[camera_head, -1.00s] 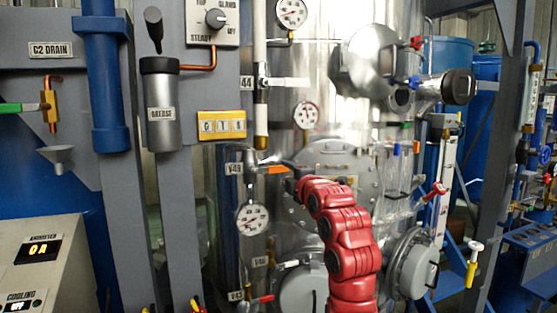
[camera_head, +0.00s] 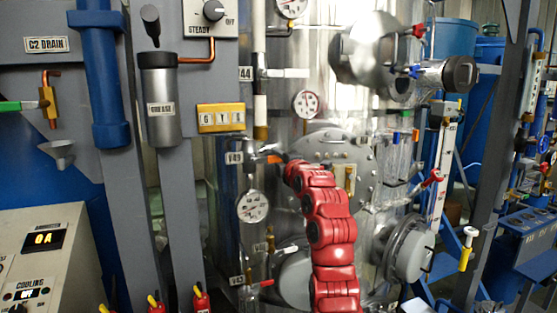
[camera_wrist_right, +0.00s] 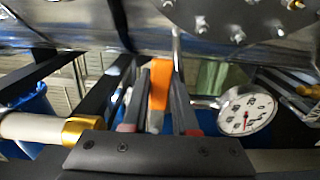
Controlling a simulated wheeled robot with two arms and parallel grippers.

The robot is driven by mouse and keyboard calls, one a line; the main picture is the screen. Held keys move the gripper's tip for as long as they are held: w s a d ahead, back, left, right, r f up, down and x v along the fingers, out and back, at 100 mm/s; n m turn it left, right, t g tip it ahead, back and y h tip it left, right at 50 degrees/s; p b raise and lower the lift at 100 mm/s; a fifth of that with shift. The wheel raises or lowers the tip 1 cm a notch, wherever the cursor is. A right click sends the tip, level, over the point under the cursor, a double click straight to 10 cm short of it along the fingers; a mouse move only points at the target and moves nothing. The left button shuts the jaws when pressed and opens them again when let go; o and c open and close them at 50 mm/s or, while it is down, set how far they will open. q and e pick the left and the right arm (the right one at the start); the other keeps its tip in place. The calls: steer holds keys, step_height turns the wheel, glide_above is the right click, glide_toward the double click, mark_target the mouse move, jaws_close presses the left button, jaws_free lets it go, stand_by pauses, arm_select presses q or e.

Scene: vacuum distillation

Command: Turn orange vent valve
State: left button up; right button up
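The orange vent valve handle (camera_head: 274,159) sits beside the V49 label on the pipework left of the steel vessel. In the right wrist view the orange handle (camera_wrist_right: 157,88) lies lengthwise between my two dark fingers. My right gripper (camera_wrist_right: 159,75) is open, with one finger on each side of the handle and narrow gaps that look clear. In the head view the tip of my right gripper (camera_head: 283,160) reaches the handle from the right, small and partly hidden by my red arm. My left gripper is not in view.
A round gauge (camera_head: 253,206) hangs just below the valve; it also shows right of the fingers in the wrist view (camera_wrist_right: 247,109). A white pipe with a brass end (camera_head: 260,110) stands above. A bolted round flange (camera_head: 335,150) is close behind on the right.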

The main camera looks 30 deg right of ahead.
jaws_close()
stand_by(1.0)
